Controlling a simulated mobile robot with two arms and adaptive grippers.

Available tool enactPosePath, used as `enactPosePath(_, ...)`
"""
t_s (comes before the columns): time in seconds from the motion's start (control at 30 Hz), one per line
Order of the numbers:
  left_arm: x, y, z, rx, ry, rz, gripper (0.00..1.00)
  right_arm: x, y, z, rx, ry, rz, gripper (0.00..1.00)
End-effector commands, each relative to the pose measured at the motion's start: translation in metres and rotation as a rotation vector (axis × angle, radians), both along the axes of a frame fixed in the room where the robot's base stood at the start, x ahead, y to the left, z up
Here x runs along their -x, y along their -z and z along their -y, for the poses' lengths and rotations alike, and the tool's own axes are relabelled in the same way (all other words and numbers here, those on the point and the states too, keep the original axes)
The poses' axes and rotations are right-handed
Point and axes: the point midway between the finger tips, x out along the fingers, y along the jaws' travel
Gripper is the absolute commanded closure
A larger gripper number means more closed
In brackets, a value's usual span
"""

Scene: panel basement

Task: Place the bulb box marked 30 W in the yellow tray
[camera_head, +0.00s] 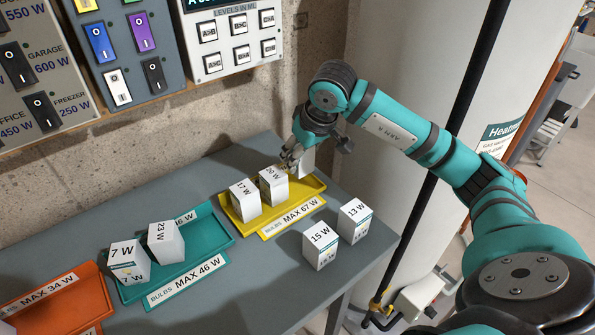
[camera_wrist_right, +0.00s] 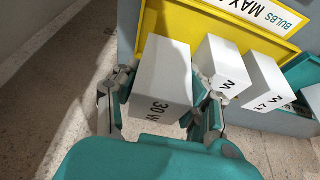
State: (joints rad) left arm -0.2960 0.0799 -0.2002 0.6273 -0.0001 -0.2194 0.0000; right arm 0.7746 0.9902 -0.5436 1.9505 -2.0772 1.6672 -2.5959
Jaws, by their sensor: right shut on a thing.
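The white bulb box marked 30 W (camera_wrist_right: 160,82) is between the fingers of my right gripper (camera_wrist_right: 160,100), which is shut on it. In the head view, the gripper (camera_head: 296,157) is at the right back part of the yellow tray (camera_head: 311,186), and most of the held box (camera_head: 308,164) is hidden behind it. Whether the box touches the tray floor I cannot tell. The tray, labelled MAX 67 W, also holds a 17 W box (camera_head: 245,200) and another box (camera_head: 273,186) whose number looks like 20 W. My left gripper is not in view.
Boxes marked 15 W (camera_head: 320,245) and 13 W (camera_head: 354,222) stand on the grey table in front of the yellow tray. A teal tray (camera_head: 215,234) holds 23 W (camera_head: 165,242) and 7 W (camera_head: 129,262) boxes. An orange tray (camera_head: 88,288) is at far left. Switch panels (camera_head: 129,45) hang behind.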

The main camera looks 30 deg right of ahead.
Motion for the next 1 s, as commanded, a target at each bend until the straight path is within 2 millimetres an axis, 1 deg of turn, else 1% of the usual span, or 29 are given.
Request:
enactPosePath(0.07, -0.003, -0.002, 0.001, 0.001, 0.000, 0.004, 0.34, 0.001, 0.010, -0.001, -0.002, -0.001, -0.004, 0.88)
enactPosePath(0.2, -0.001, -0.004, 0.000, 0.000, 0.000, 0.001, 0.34, 0.001, 0.032, -0.001, -0.001, 0.000, -0.005, 0.88)
enactPosePath(0.3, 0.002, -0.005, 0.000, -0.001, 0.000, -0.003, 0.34, 0.001, 0.041, -0.001, 0.000, -0.001, -0.002, 0.88)
enactPosePath(0.57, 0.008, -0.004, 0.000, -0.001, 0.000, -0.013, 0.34, 0.000, 0.042, 0.000, 0.000, -0.001, 0.000, 0.88)
enactPosePath(0.7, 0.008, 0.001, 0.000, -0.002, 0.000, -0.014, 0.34, 0.000, 0.047, 0.000, 0.000, -0.001, 0.000, 0.88)
enactPosePath(0.73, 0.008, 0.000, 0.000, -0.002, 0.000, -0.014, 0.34, 0.000, 0.045, 0.000, 0.000, -0.001, 0.000, 0.54)
enactPosePath(0.8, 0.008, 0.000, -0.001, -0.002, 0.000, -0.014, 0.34, 0.000, 0.045, 0.000, 0.000, -0.001, 0.000, 0.47)
enactPosePath(1.0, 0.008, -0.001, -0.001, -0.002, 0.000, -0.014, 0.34, 0.000, 0.045, -0.001, 0.000, -0.001, 0.000, 0.47)
